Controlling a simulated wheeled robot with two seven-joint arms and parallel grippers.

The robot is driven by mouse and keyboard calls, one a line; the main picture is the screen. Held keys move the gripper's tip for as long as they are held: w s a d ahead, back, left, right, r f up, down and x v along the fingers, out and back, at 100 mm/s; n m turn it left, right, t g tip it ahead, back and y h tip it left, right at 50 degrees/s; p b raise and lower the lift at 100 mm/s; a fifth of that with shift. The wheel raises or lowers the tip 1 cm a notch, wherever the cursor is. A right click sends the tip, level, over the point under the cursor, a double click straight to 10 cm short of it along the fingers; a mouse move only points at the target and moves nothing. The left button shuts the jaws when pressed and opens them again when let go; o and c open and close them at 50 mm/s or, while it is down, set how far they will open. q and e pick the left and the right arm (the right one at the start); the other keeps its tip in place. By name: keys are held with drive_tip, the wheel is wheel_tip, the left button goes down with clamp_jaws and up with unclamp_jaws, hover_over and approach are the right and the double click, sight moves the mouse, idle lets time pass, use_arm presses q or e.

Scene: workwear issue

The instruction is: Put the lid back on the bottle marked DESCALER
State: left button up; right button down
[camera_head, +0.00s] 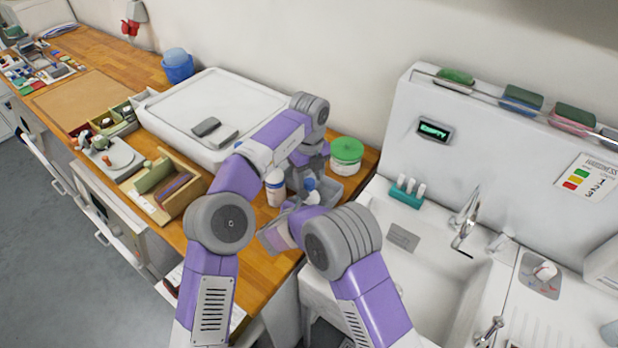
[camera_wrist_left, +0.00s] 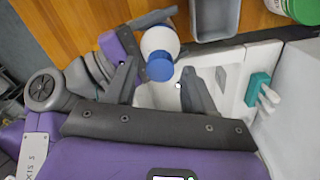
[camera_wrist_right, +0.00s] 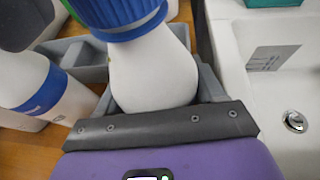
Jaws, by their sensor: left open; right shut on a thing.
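A white bottle (camera_wrist_right: 150,75) with a ribbed blue lid (camera_wrist_right: 115,15) at its top stands between the fingers of my right gripper (camera_wrist_right: 155,108), which is shut on it. In the head view its blue lid (camera_head: 310,184) shows just below my left gripper (camera_head: 309,172). The left gripper is open, with its fingers spread on either side of the blue lid (camera_wrist_left: 160,69) in the left wrist view. I cannot tell how firmly the lid sits. A second white bottle (camera_head: 276,188) with a blue band stands upright beside it. No bottle marking is readable.
A grey tray (camera_wrist_left: 214,22) and a green-lidded tub (camera_head: 346,150) are close to the grippers. The sink (camera_head: 430,270) with its tap (camera_head: 466,215) lies to the right.

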use_arm(q)
drive_tip(key=shift+f, duration=0.5)
clamp_jaws()
drive_tip(key=m, duration=1.2)
drive_tip(key=shift+o, duration=0.7)
unclamp_jaws()
